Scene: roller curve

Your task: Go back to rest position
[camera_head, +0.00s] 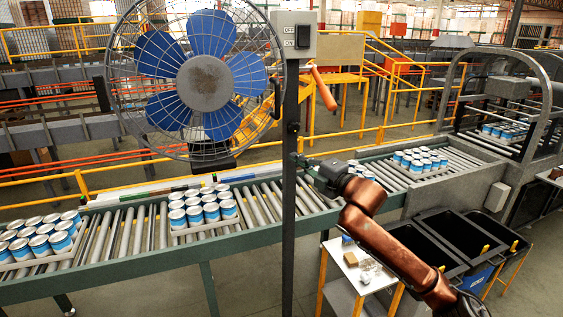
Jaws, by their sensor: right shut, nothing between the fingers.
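My right arm comes in from the lower right in copper colour, and its dark right gripper (302,160) is shut and empty. The gripper is in front of the roller conveyor (262,205), near the dark upright post (290,190). I cannot tell whether its tip touches the post. My left gripper does not show in this view.
A grey switch box (293,34) marked OFF and ON tops the post, beside a caged blue fan (205,82). Trays of cans (202,207) stand on the rollers. Black bins (425,247) and a small white table (350,268) are below right.

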